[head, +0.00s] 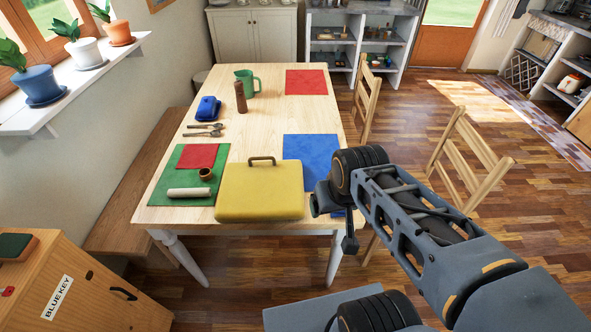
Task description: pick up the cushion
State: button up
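A yellow, soft-edged slab with a dark handle (259,193) lies flat at the near edge of the table (262,122). It is the thing most like a cushion in view, though it could be a case. My gripper (340,222) is at the end of my arm, just right of the yellow slab and over the table's near right corner. A gap shows between them in the picture. The fingers are dark and mostly hidden by the wrist, so I cannot tell their opening. I see nothing held.
Left of the slab, a green mat (160,187) carries a white roll (188,192) and a small brown cup (206,174). A blue mat (305,150) lies beside my wrist. A brown bottle (240,97) and green jug (246,83) stand farther back. A chair (468,155) stands right.

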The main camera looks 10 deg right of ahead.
aim_at(251, 191)
jog(key=u, duration=2.5)
jog(key=k, duration=0.55)
jog(key=z, duration=0.8)
jog(key=i, duration=0.8)
